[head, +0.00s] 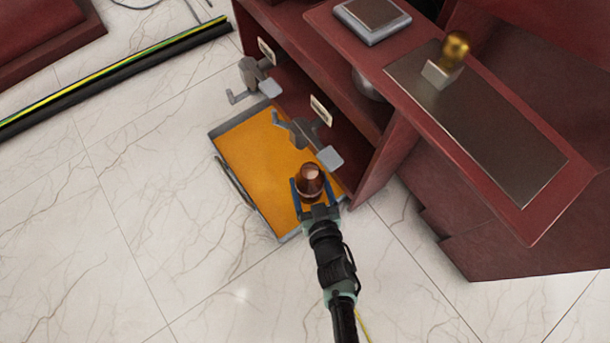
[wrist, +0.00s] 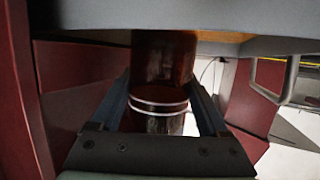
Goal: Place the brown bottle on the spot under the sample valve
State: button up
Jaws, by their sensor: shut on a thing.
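The brown bottle (head: 311,178) is upright between the blue fingers of my gripper (head: 313,187), which is shut on it. In the head view it appears over the near right part of the orange-floored grey tray (head: 245,150); I cannot tell whether it touches the floor. The wrist view shows the dark bottle (wrist: 162,75) with pale rings between the fingers, its upper end in the picture meeting the grey tray edge (wrist: 250,18). The nearer grey sample valve (head: 298,130) is just beyond the bottle, up and left. A second valve (head: 255,78) is farther away. No marked spot is visible.
The red cabinet (head: 400,165) stands close on the right, with an overhanging shelf. White labels (head: 321,110) sit near the valves. The tray has a handle (head: 232,183) on its left side. Black and yellow-green bars (head: 110,82) lie at the left. The marble floor (head: 130,220) is otherwise clear.

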jog(key=shift+w+a+f, duration=0.2)
jog(key=shift+w+f, duration=0.1)
jog(key=shift+w, duration=0.3)
jog(key=w+f+b, duration=0.1)
jog(key=b, duration=0.1)
jog(key=w+f+b, duration=0.1)
jog(key=b, duration=0.1)
jog(key=shift+w+a+f, duration=0.15)
jog(key=shift+w+a, duration=0.2)
jog(key=shift+w, duration=0.35)
jog(key=shift+f, duration=0.1)
jog(key=o, duration=1.4)
jog(key=shift+f, duration=0.1)
jog(key=shift+o, duration=0.2)
